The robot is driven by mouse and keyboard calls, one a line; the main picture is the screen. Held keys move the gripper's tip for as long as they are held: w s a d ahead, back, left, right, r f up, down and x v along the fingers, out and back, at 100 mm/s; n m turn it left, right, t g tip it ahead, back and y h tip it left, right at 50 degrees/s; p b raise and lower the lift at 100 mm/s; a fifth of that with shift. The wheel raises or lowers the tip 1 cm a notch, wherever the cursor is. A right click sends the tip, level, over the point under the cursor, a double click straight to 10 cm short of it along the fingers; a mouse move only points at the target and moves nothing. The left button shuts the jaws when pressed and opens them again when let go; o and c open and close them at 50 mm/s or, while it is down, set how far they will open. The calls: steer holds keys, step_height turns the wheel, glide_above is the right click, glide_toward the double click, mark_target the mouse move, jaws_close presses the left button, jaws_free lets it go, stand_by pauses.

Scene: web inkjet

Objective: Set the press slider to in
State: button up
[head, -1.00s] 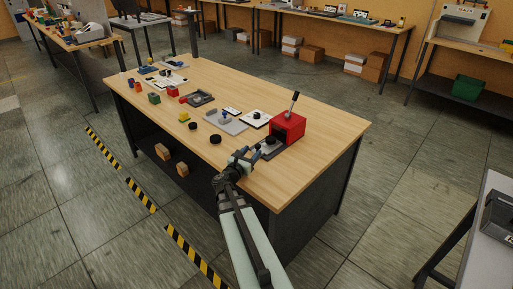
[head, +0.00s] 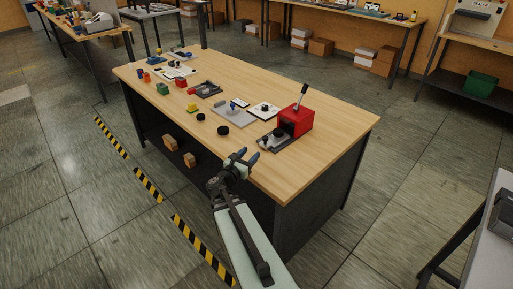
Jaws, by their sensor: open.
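The press (head: 295,121) is a red block with an upright, slightly tilted lever (head: 302,96), near the right front of the wooden table. A dark flat plate (head: 284,145) extends from its front, with a round black piece on it near the red block. A smaller part sits toward the plate's near-left end; I cannot tell its exact shape or the slider's setting. My gripper (head: 247,158) is open and empty, with bluish fingertips, at the table's front edge. It is to the lower left of the plate, apart from it in the picture.
Black round pieces (head: 223,130), a grey plate with a blue part (head: 233,116) and a white panel with a black knob (head: 264,109) lie left of the press. More small coloured parts lie farther left. The table's right end (head: 345,125) is clear.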

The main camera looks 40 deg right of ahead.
mark_target(264, 139)
steer(key=shift+s+a, duration=0.15)
steer(key=shift+a, duration=0.2)
steer(key=x, duration=1.4)
steer(key=shift+a, duration=0.1)
jaws_close()
